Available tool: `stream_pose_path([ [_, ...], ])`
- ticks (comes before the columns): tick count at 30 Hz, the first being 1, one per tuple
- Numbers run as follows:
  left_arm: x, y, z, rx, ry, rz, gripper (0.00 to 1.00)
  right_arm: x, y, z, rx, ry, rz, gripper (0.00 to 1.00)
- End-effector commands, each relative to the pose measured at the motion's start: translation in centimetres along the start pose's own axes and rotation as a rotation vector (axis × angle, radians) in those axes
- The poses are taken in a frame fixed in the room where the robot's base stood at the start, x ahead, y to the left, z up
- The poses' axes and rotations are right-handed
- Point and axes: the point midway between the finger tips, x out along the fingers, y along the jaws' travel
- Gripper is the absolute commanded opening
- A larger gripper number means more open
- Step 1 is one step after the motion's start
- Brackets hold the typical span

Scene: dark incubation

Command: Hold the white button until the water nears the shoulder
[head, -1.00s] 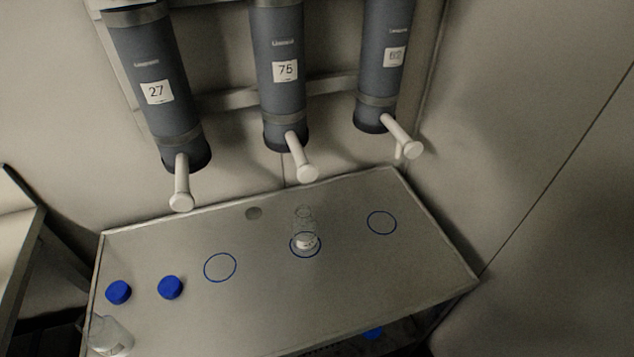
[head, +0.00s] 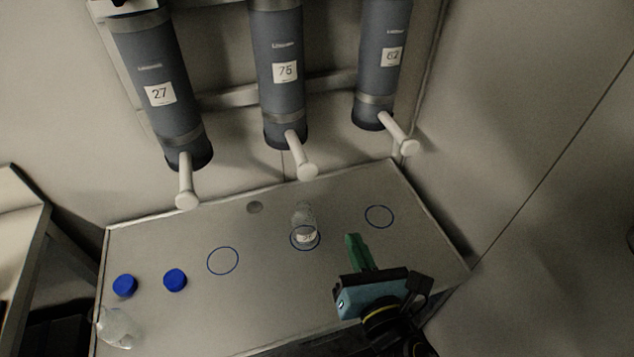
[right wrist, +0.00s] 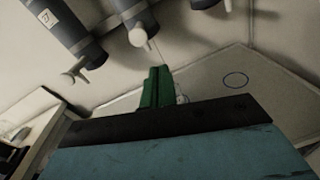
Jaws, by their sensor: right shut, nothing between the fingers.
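Three grey cylinders hang on the wall, labelled 27 (head: 158,95), 75 (head: 285,72) and 62 (head: 391,57). Each has a white button on a stem at its lower end: left (head: 187,201), middle (head: 307,171), right (head: 409,147). A clear bottle (head: 305,222) stands upright in the middle blue ring, below the middle button; I cannot make out a water level in it. My right gripper (head: 355,240) is shut and empty, over the table to the right of the bottle and apart from the buttons. Its green fingers (right wrist: 156,88) show together in the right wrist view. My left gripper is not in view.
The metal table (head: 260,310) has empty blue rings at left (head: 223,261) and right (head: 379,216). Two blue caps (head: 125,285) (head: 175,280) lie at the left. Another clear bottle (head: 117,329) is at the table's left front corner. A wall closes the right side.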

Motion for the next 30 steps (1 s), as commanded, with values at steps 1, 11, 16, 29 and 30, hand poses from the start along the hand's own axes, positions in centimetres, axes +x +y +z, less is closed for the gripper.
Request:
stream_pose_path([
  [1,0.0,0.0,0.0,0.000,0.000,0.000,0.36,0.0,0.9,0.3,-0.076,-0.020,0.033,0.00],
  [11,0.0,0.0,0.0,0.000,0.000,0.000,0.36,-0.2,2.6,0.8,-0.229,-0.060,0.088,0.00],
  [16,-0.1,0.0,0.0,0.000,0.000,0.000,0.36,-0.1,2.5,0.8,-0.227,-0.059,0.087,0.00],
  [29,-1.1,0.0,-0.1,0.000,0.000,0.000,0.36,6.0,3.1,1.4,-0.225,-0.062,0.084,0.00],
  [30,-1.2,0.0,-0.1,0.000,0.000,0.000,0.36,6.9,3.2,1.4,-0.224,-0.062,0.085,0.00],
])
